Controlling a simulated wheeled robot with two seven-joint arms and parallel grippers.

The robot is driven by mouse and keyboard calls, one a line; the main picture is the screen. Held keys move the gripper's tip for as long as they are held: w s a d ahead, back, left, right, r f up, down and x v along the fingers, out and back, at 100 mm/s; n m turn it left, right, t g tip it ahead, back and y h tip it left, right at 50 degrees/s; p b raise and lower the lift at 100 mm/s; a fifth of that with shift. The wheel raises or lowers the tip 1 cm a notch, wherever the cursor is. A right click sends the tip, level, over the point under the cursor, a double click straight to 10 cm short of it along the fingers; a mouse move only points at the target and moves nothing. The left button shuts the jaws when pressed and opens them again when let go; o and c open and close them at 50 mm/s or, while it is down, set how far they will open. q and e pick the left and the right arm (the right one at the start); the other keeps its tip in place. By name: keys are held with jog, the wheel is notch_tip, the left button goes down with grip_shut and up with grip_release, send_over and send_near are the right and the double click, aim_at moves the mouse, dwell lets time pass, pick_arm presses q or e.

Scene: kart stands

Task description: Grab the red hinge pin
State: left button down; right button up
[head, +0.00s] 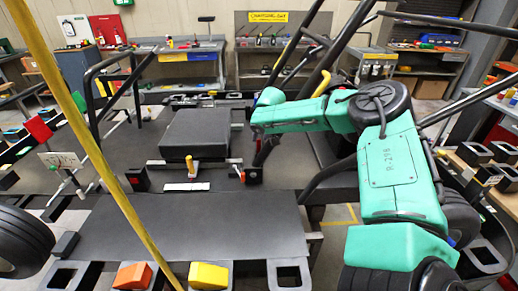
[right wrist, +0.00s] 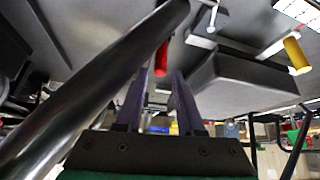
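The red hinge pin (right wrist: 161,58) shows in the right wrist view as a short red cylinder just beyond my right fingertips, in line with the gap between them. In the head view a small red spot that looks like the pin (head: 243,177) shows beside a dark block, right of the yellow handle. My right gripper (right wrist: 163,76) is open, with two dark parallel fingers and nothing held; no contact with the pin can be made out. In the head view the gripper (head: 263,156) points down, close above the pin. My left gripper is not in view.
Black frame tubes (right wrist: 95,85) pass close beside the gripper. A yellow upright handle (head: 191,165) and a raised dark box (head: 195,135) stand on the dark floor plate. A yellow diagonal bar (head: 80,125) crosses the left. Orange (head: 133,276) and yellow (head: 208,275) blocks lie in front.

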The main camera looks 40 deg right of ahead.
jog(key=shift+w+d+f, duration=0.2)
jog(key=shift+w+f, duration=0.15)
jog(key=shift+f, duration=0.25)
jog(key=shift+r, duration=0.1)
grip_shut()
dwell(0.8)
